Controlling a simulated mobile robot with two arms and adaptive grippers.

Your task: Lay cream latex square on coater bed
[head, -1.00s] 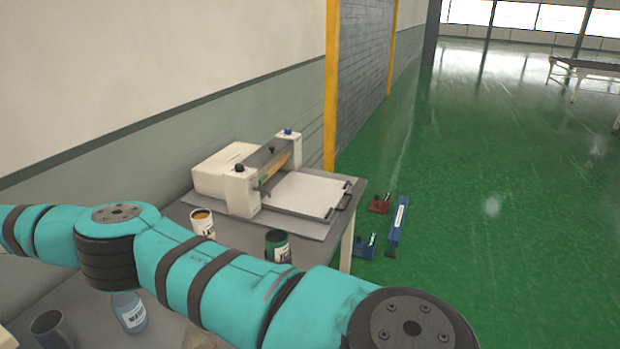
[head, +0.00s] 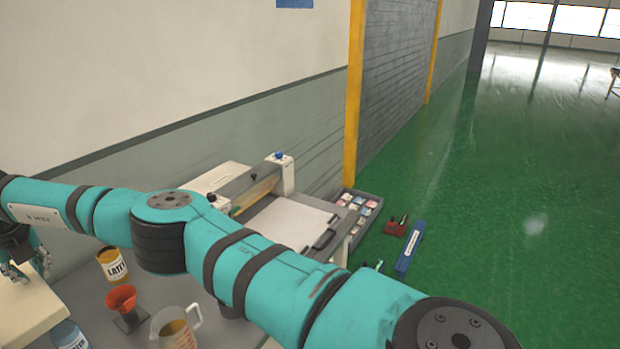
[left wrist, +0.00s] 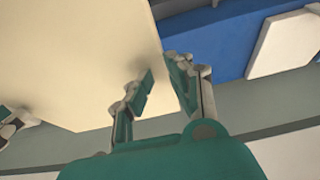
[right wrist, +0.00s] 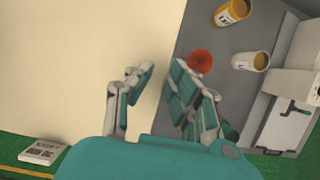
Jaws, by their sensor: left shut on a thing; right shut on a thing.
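The cream latex square (head: 28,312) shows in part at the lower left of the head view, flat and raised. My right gripper (head: 28,272) is at its edge there. In the right wrist view, the right gripper (right wrist: 158,78) is shut on the edge of the square (right wrist: 80,70). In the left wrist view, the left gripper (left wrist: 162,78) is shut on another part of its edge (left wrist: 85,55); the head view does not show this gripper. The coater's white bed (head: 285,222) lies bare on the bench, partly behind my arm, apart from the square.
On the bench stand a latex can (head: 112,265), a red funnel (head: 121,298), a measuring jug (head: 176,328) and a bottle (head: 68,336). A tray of small items (head: 362,208) is beside the coater. A blue case (head: 410,247) lies on the open green floor.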

